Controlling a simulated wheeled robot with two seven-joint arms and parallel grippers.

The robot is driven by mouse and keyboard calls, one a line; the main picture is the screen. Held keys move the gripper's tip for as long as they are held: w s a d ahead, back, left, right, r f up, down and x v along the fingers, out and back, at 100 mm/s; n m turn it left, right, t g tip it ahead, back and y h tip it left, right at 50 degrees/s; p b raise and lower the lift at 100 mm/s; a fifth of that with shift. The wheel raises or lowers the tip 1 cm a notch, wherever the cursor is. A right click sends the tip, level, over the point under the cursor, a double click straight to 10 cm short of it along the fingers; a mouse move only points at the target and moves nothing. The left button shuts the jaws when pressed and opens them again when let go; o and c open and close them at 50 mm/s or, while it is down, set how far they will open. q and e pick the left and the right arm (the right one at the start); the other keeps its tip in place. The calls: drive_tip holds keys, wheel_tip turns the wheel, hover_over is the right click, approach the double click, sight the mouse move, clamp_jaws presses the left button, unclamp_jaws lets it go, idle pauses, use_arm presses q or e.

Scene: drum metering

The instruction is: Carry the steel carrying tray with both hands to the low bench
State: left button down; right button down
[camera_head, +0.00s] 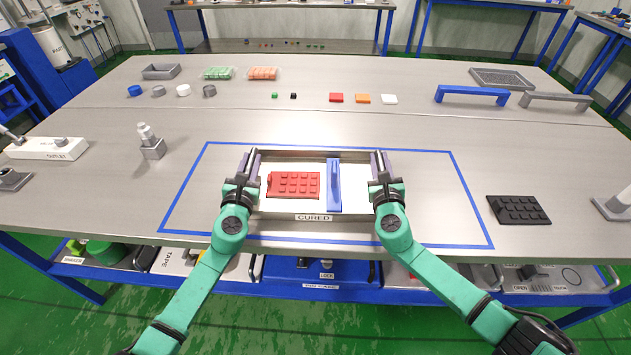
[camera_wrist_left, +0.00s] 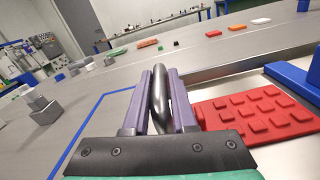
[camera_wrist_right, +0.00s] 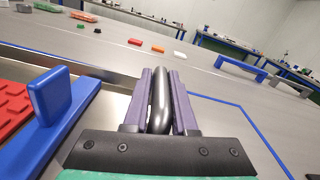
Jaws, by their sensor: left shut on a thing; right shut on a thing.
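The steel carrying tray (camera_head: 292,211) is on the metal table inside a blue tape outline, with a label "CURED" on its front. In it lie a red studded block (camera_head: 293,185) and a blue piece with an upright plate (camera_head: 334,187). My left gripper (camera_head: 251,164) is shut on the tray's left handle, a dark bar seen between the fingers in the left wrist view (camera_wrist_left: 160,98). My right gripper (camera_head: 380,164) is shut on the tray's right handle, also between the fingers in the right wrist view (camera_wrist_right: 159,100). I cannot tell whether the tray touches the table.
A black studded block (camera_head: 519,209) lies to the right of the tape. A small grey block with a white top (camera_head: 151,145) stands to the left. Small coloured pieces, a blue handle (camera_head: 472,95) and a grey handle (camera_head: 555,101) lie farther back. A blue shelf with equipment is under the table's front edge.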

use_arm(q)
drive_tip(key=shift+a, duration=0.2)
use_arm(e)
drive_tip(key=shift+d, duration=0.15)
